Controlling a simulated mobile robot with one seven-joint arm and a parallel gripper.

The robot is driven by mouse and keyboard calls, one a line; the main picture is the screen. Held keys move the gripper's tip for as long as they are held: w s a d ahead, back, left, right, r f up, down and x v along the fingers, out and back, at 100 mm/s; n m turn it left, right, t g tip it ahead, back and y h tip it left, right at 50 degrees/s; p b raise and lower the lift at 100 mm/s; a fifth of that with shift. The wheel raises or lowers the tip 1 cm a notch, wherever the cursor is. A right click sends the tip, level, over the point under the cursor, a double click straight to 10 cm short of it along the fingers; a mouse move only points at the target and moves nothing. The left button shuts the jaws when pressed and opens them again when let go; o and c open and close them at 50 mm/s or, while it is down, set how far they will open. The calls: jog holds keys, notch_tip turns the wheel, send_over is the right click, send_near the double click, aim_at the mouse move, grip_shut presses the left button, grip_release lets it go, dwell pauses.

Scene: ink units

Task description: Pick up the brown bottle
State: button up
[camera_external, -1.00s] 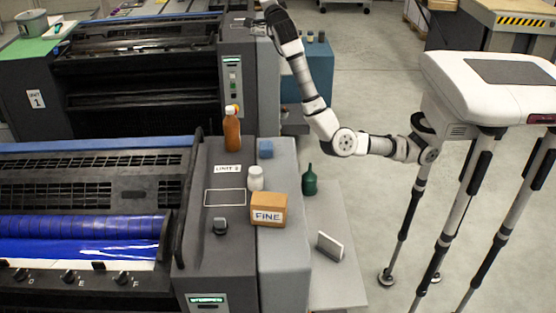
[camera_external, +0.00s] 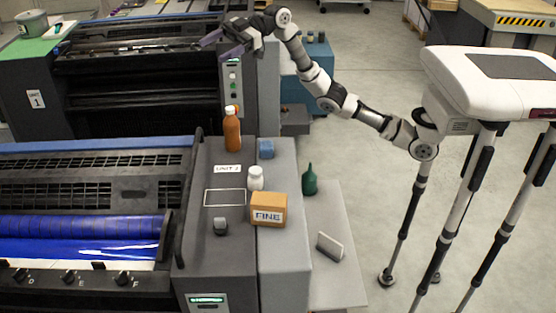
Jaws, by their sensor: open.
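The brown bottle (camera_external: 232,130) with a white cap stands upright on the dark top of the machine's end unit, behind the "UNIT 2" label (camera_external: 228,169). My gripper (camera_external: 214,46) is in the air at the top of the picture, in front of the rear machine. It appears above and slightly left of the bottle, clearly apart from it. Its purple-grey fingers are spread and empty, pointing left. The bottle is fully visible.
A white bottle (camera_external: 256,178), an orange "FINE" box (camera_external: 268,209) and a blue block (camera_external: 266,149) stand near the brown bottle. A green bottle (camera_external: 309,180) and a pale plate (camera_external: 329,246) are on the side table (camera_external: 338,280). A white outlined rectangle (camera_external: 225,198) is bare.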

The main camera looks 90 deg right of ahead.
jog(key=d+f+m+g+h, duration=0.3)
jog(key=d+f+m+h, duration=0.15)
jog(key=d+f, duration=0.55)
jog(key=m+g+h, duration=0.4)
jog(key=g, duration=0.1)
send_near(228, 115)
jog(key=shift+h, duration=0.25)
jog(key=x, duration=0.2)
jog(key=d+p+x, duration=0.1)
jog(key=x, duration=0.1)
jog(key=shift+f+p, duration=0.3)
jog(key=shift+f, duration=0.15)
jog(key=shift+p+x, duration=1.05)
jog(key=shift+x, duration=1.95)
jog(key=shift+a+r, duration=0.1)
jog(key=shift+a, duration=0.1)
grip_shut()
